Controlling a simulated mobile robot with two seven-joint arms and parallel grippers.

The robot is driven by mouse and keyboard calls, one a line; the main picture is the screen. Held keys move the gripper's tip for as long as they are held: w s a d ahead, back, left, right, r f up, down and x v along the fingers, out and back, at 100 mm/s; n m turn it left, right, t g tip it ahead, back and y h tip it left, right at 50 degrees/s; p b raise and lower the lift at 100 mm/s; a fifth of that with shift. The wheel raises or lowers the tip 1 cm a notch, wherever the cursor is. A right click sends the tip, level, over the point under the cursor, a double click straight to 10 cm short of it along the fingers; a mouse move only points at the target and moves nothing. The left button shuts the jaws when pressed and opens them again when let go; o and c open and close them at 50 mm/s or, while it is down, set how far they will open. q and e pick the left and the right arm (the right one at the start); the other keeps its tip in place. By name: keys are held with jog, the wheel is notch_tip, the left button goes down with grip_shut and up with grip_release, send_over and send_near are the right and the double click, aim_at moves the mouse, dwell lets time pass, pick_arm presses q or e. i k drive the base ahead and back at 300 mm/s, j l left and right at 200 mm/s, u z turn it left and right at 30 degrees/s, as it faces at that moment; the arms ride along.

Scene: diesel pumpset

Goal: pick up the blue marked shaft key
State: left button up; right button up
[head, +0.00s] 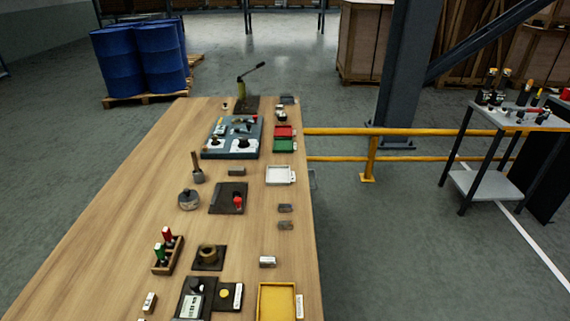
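I cannot make out a blue mark on any key-sized piece, so I cannot tell which is the blue marked shaft key. Small grey blocks lie on the wooden workbench (135,225): one grey block (236,171) near the middle, an upper block (285,208) and a lower block (286,225) near the right edge. A paler block (268,262) lies nearer to me. A small whitish block (149,302) is at the near left. Neither of my grippers is in view.
The bench's left side is bare.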

aim_at(281, 208)
jog(key=i+l+u, duration=0.3)
jog(key=u, duration=0.2)
jog(key=i+l+u, duration=0.2)
jog(key=l+u, duration=0.25)
jog(key=i+l+u, duration=0.15)
jog(key=l+u, duration=1.3)
jog(key=k+l+u, duration=0.15)
jog(key=l+u, duration=0.3)
jog(key=l, duration=0.15)
